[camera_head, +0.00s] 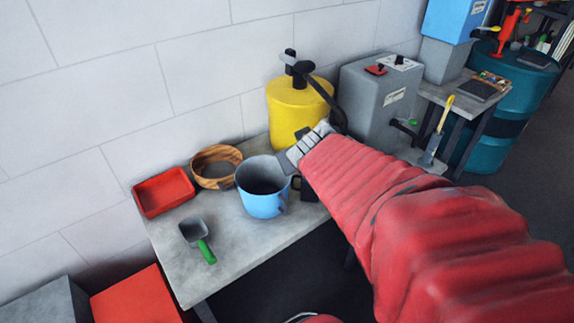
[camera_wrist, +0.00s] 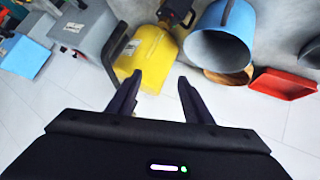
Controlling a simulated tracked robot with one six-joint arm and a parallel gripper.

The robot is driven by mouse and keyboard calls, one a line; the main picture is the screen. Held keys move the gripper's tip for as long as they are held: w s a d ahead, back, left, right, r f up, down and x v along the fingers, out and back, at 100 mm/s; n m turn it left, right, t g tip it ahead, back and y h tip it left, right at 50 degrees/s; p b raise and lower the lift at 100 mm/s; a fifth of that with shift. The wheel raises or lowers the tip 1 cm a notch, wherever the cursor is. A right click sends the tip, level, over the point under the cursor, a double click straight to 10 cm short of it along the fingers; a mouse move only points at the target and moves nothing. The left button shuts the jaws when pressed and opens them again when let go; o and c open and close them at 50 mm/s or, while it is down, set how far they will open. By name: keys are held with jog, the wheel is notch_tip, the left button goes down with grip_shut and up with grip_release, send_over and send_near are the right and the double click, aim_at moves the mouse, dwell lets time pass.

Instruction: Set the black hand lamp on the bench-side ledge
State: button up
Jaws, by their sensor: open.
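My gripper (camera_wrist: 158,84) is open and empty; its two dark fingers point towards the yellow tank (camera_wrist: 150,58) in the wrist view. A dark object with an amber patch (camera_wrist: 176,12), probably the black hand lamp, stands beside the blue mug, beyond my fingertips and apart from them. In the head view only a dark part of it (camera_head: 309,190) shows behind the mug, the rest hidden by my gripper (camera_head: 291,157). I cannot tell for sure which surface is the bench-side ledge; a grey surface (camera_head: 408,154) shows right of my arm, partly hidden.
A yellow-handled brush (camera_head: 441,118) is at right. Bare bench lies in front of the mug.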

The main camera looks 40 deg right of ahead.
jog(key=d+f+n+t+y, duration=0.15)
jog(key=d+f, duration=0.35)
jog(key=d, duration=0.5)
jog(key=s+a+f+t+y, duration=0.1)
jog(key=s+f+t+y, duration=0.2)
jog(key=s+f, duration=0.3)
jog(key=shift+s+a+y, duration=0.2)
jog(key=shift+a+y, duration=0.2)
jog(key=shift+y, duration=0.45)
jog(key=shift+w+n, duration=0.1)
jog(key=shift+n, duration=0.15)
jog(key=x, duration=0.8)
jog(key=shift+w, duration=0.25)
jog(key=shift+f, duration=0.1)
